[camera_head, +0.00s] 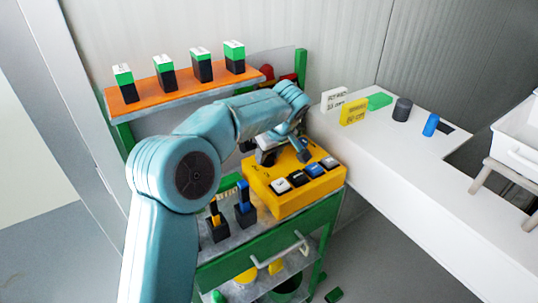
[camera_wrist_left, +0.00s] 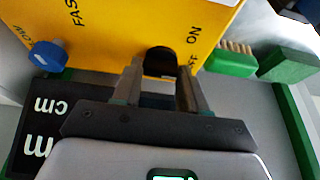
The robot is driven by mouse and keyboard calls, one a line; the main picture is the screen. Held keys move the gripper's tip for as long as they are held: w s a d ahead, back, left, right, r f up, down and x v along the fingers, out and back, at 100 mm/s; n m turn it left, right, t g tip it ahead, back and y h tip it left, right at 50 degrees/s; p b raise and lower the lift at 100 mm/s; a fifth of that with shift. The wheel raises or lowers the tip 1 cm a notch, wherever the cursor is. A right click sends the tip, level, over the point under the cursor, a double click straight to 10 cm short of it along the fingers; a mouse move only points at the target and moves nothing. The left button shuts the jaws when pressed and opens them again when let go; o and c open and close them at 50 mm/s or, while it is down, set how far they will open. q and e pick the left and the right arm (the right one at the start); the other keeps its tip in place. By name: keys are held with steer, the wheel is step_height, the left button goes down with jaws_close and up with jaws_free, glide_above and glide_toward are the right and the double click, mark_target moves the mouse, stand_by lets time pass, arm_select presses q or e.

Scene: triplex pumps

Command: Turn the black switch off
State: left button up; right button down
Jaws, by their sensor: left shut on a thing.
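The black switch (camera_wrist_left: 160,60) sits on the face of the yellow control box, between the ON and OFF labels, in the left wrist view. My left gripper (camera_wrist_left: 160,80) has one finger on each side of it and is shut on it; the fingers partly hide the switch and the OFF label. In the head view the yellow box (camera_head: 290,192) stands on the green cart, and my left gripper (camera_head: 268,155) is at its far left edge. The switch cannot be made out there. My right gripper is not in view.
A blue knob (camera_wrist_left: 47,55) is left of the switch on the same face. An orange shelf (camera_head: 180,92) with green-and-black blocks is behind. A white counter (camera_head: 400,165) is at right.

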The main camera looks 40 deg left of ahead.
arm_select(q)
steer(key=shift+w+a+r, duration=0.1)
steer(key=shift+a+r, duration=0.05)
steer(key=shift+r, duration=0.15)
steer(key=o, duration=0.8)
steer(key=shift+f, duration=0.15)
steer(key=p+v, duration=0.2)
steer(key=v, duration=1.4)
